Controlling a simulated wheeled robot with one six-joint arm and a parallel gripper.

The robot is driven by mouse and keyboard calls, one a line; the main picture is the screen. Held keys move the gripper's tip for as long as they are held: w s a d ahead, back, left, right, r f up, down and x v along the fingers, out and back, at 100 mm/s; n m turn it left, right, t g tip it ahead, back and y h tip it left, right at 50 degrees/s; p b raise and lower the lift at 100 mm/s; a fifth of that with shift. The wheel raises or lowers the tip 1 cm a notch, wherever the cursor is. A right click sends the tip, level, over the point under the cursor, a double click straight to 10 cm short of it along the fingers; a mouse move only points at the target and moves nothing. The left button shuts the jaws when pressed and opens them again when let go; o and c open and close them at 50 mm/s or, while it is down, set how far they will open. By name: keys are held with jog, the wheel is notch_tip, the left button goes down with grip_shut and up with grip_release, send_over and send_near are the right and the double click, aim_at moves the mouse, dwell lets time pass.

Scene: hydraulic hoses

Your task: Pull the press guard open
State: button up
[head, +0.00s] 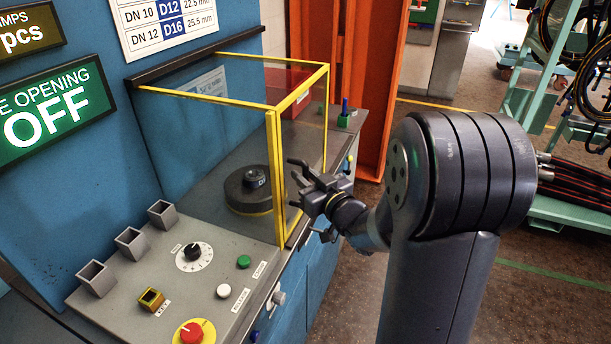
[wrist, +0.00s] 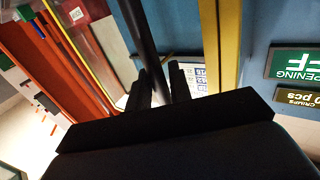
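The press guard (head: 278,180) is a clear box with a yellow frame, standing closed around a dark round die (head: 250,188) on the blue press. My gripper (head: 293,182) is just in front of the guard's yellow front edge, with its fingers apart. In the wrist view, the two dark fingers (wrist: 163,85) point away from the camera. A dark bar (wrist: 138,30) reaches down towards the gap between them; I cannot tell whether they touch it. A yellow frame bar (wrist: 226,45) shows to the right.
The control panel (head: 210,285) holds a red stop button (head: 191,332), a dial (head: 193,254) and square holders. An orange post (head: 365,80) stands behind the press. A green hose rack (head: 545,100) is at the far right. Open floor (head: 540,310) lies at the lower right.

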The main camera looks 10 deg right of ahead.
jog(key=shift+c, duration=0.4)
grip_shut()
jog(key=shift+d, duration=0.1)
